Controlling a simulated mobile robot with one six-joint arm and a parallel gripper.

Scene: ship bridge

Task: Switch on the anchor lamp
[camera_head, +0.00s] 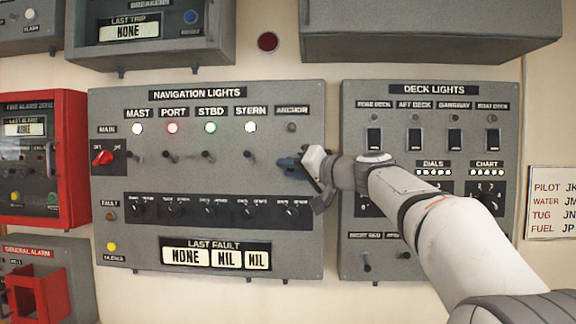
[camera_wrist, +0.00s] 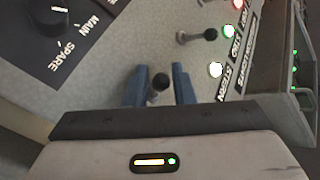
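The anchor lamp (camera_head: 291,127) is dark, under the ANCHOR label on the navigation lights panel (camera_head: 225,225). My gripper (camera_head: 286,162) is just below it, in front of the panel. In the wrist view, its two blue fingers (camera_wrist: 160,87) stand apart on either side of a dark-tipped toggle lever (camera_wrist: 159,82). By its place this is the anchor lever; my gripper hides it in the head view. A small gap shows beside the lever, and I cannot tell whether either finger touches it.
The stern lever (camera_head: 249,155) is close to the left of my gripper; its lamp (camera_head: 250,127) is lit, as are mast, port and stbd. A row of dark selector knobs (camera_head: 210,209) lies below. The deck lights panel (camera_head: 430,140) is to the right, partly behind my arm.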

